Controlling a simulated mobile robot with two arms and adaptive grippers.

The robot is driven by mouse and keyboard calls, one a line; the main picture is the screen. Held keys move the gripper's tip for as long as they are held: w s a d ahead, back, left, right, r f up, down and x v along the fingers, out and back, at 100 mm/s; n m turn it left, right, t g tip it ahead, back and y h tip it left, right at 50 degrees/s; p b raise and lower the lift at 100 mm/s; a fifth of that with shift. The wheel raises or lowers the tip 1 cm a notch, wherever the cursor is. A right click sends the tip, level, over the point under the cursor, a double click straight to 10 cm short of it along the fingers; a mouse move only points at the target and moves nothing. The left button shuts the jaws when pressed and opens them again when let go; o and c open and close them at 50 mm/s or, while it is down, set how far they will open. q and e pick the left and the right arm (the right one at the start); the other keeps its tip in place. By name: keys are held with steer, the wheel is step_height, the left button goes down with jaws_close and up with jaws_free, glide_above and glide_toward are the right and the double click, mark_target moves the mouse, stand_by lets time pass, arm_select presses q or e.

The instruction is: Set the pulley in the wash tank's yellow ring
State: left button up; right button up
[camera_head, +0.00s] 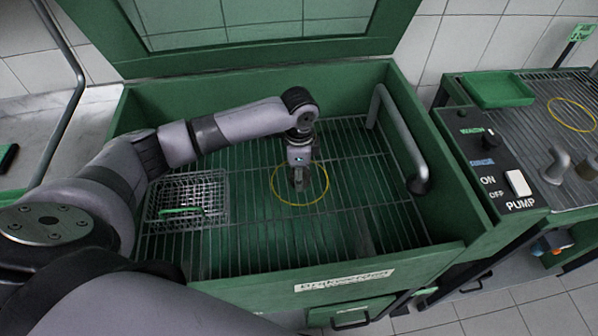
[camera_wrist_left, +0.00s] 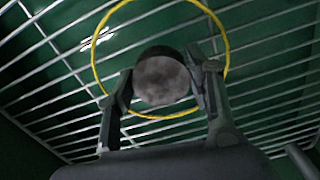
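The wash tank (camera_head: 245,92) is a green open box with a wire grate floor. Its yellow ring (camera_head: 273,192) lies flat on the grate near the middle and also shows in the left wrist view (camera_wrist_left: 226,52). My left gripper (camera_head: 299,183) points down inside the ring's outline. In the left wrist view, my left gripper (camera_wrist_left: 160,85) has its two fingers against opposite sides of the pulley (camera_wrist_left: 161,80), a round dark grey part. The pulley appears within the ring's outline. I cannot tell whether it touches the grate. My right gripper is not in view.
A wire basket (camera_head: 188,200) with a green handle sits on the grate at left. A grey pipe (camera_head: 397,135) bends down along the tank's right wall. A pump switch panel (camera_head: 500,180) and another yellow ring (camera_head: 572,114) are on the bench at right.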

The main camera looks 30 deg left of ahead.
arm_select(q)
steer(key=o, duration=0.4)
steer(key=shift+c, duration=0.2)
steer(key=shift+r, duration=0.2)
step_height(320, 180, up, 12)
steer(key=shift+f, duration=0.1)
stand_by(1.0)
steer(key=shift+c, duration=0.2)
